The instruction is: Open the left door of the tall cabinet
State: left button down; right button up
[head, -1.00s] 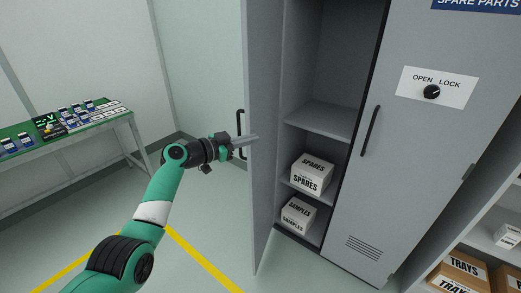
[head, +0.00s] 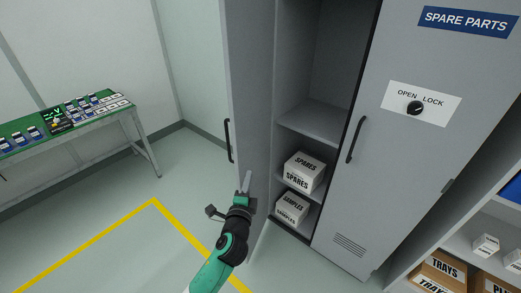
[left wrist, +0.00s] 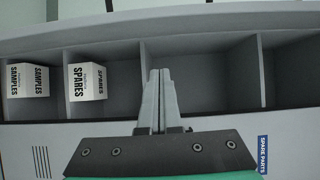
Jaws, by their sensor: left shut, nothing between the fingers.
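The tall grey cabinet's left door (head: 252,75) stands swung open towards me, its inner face showing on the right and its black handle (head: 228,140) at the free edge. My left gripper (head: 246,181) is shut and empty, below and right of the handle, overlapping the lower door in the head view. Whether it touches the door cannot be told. In the left wrist view the shut fingers (left wrist: 160,98) point towards the open shelves. The cabinet's right door (head: 400,160) is shut, with a handle and an OPEN/LOCK knob (head: 415,108). My right gripper is not in view.
A SPARES box (head: 297,180) and a SAMPLES box (head: 290,215) sit on the cabinet's shelves. A green-topped bench (head: 110,115) stands at the left wall. A shelf rack with TRAYS boxes (head: 440,270) is at lower right. The floor left of the door is clear.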

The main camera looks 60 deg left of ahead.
aim_at(242, 156)
pick_arm(q)
jog(key=w+a, duration=0.1)
jog(key=a, duration=0.2)
jog(key=w+a+b, duration=0.1)
jog(key=a, duration=0.3)
jog(key=w+a+b, duration=0.1)
jog(key=a, duration=0.3)
jog(key=shift+w, duration=0.4)
